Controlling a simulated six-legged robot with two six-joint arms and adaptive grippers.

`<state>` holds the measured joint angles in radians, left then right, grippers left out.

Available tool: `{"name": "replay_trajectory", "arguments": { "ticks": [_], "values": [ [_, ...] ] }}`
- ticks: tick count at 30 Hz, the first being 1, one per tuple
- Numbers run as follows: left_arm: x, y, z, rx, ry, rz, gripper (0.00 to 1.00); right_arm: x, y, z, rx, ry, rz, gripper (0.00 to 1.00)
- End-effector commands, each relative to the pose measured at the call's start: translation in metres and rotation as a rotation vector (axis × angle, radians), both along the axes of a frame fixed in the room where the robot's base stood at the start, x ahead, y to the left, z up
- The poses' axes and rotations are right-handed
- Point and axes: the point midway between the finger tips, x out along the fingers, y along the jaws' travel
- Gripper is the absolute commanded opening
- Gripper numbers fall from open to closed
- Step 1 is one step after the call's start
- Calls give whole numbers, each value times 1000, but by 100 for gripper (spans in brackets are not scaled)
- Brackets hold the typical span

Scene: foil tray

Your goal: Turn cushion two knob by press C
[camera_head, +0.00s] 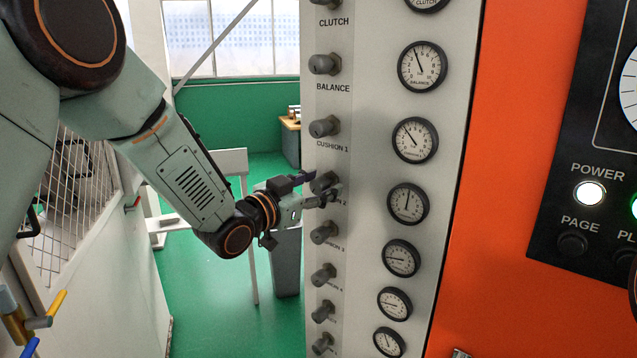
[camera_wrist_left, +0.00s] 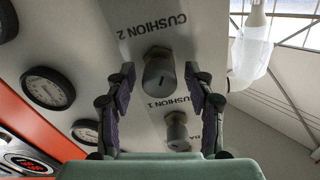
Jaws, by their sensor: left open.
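The cushion two knob (camera_head: 324,182) is a dark grey knob on the light panel, partly hidden by my left gripper (camera_head: 318,187). In the left wrist view the cushion two knob (camera_wrist_left: 158,74) lies between the two open purple-padded fingers of my left gripper (camera_wrist_left: 162,88), below its CUSHION 2 label. Gaps show between the knob and both fingers there. The gauge level with this knob (camera_head: 407,204) has its needle pointing nearly straight up. My right gripper is not in view.
The cushion 1 knob (camera_head: 324,127) is just above, and the cushion 3 knob (camera_head: 323,232) just below. A column of round gauges runs beside the knobs. An orange panel (camera_head: 500,190) stands to the right. A mesh guard (camera_head: 62,205) is at the left.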

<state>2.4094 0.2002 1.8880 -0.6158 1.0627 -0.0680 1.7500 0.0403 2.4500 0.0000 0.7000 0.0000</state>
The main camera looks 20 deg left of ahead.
Motion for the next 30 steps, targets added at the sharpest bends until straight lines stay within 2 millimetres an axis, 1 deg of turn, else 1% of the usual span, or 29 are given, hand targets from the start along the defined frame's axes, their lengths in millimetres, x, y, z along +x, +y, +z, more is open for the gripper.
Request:
{"name": "replay_trajectory", "arguments": {
  "ticks": [8,26,27,30],
  "values": [
    [1,0,0,-1,0,0,53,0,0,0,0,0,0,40],
    [1,0,-1,-1,1,0,2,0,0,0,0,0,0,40],
    [1,0,-1,-1,1,0,0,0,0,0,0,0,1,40],
    [1,0,-1,-2,2,0,0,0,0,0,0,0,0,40]
  ]
}}
